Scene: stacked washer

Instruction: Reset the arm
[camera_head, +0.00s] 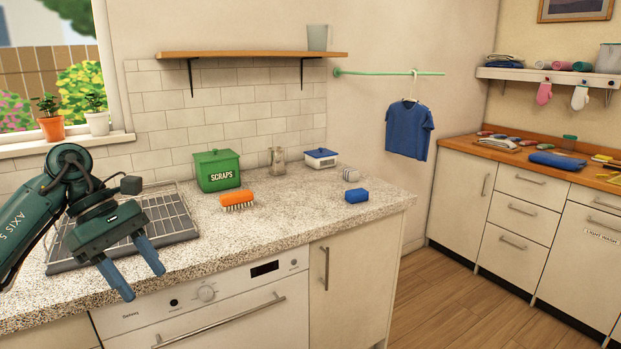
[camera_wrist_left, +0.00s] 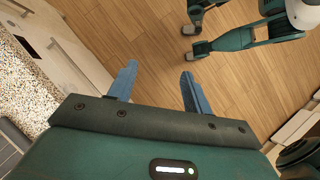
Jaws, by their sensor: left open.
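My left arm comes in from the left in the head view, and its left gripper (camera_head: 144,284) hangs over the front of the counter near the dish rack. Its two blue fingers are apart, with nothing between them. In the left wrist view the left gripper (camera_wrist_left: 160,70) is also open and empty, with wooden floor showing between and beyond the fingers. It touches no object that I can make out. My right gripper is not seen in the head view.
The speckled counter (camera_head: 290,210) holds a metal dish rack (camera_head: 180,222), a green scraps box (camera_head: 216,170), an orange brush (camera_head: 237,200) and a blue sponge (camera_head: 357,195). A washer front (camera_head: 220,312) is below. The floor (camera_head: 460,290) at right is clear.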

